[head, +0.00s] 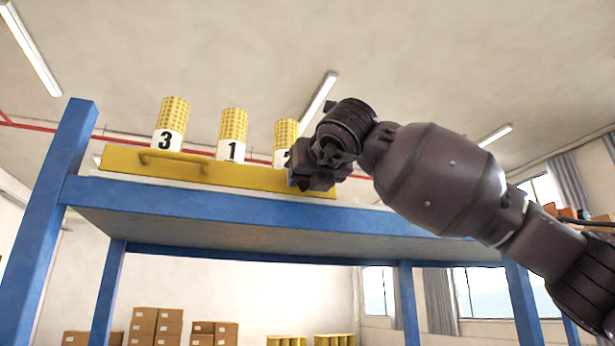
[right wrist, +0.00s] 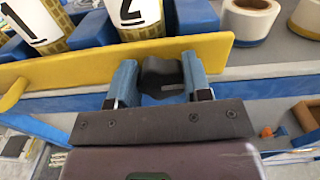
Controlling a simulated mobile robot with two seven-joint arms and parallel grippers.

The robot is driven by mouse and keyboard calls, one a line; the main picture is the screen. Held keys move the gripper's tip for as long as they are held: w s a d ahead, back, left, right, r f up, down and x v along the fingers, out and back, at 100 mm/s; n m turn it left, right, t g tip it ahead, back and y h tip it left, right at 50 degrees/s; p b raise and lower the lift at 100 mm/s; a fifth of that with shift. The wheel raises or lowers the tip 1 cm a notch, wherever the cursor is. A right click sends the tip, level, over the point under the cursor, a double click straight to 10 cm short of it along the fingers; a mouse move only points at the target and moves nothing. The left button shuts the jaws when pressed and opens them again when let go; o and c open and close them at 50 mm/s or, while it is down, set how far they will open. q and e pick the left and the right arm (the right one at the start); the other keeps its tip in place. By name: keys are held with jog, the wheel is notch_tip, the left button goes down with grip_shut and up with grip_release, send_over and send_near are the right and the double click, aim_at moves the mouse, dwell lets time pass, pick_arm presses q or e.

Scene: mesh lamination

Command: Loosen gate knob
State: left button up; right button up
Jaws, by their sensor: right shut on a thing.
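The yellow gate (head: 235,175) runs along the front edge of a raised blue shelf, with a yellow bar handle (head: 175,162) on its left part. It also shows in the right wrist view (right wrist: 60,68). The dark gate knob (right wrist: 160,82) is on the gate's front face, below the roll marked 2. My right gripper (right wrist: 158,72) is shut on the knob, one blue finger on each side. In the head view my right gripper (head: 308,180) is at the gate's right end and hides the knob. My left gripper is not in view.
Yellow mesh rolls marked 3 (head: 169,124), 1 (head: 233,134) and 2 (head: 286,140) stand upright behind the gate. Blue shelf posts (head: 60,190) frame the left side. Cardboard boxes (head: 157,325) stand far below.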

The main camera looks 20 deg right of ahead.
jog(key=n, duration=0.2)
jog(key=shift+n, duration=0.4)
jog(key=n, duration=0.5)
jog(key=shift+a, duration=0.15)
jog(key=n+p, duration=0.1)
jog(key=n, duration=0.3)
jog(key=n+p, duration=0.1)
jog(key=n, duration=0.3)
jog(key=shift+f, duration=0.15)
jog(key=shift+a+n, duration=0.1)
jog(key=shift+n, duration=0.6)
jog(key=shift+f, duration=0.1)
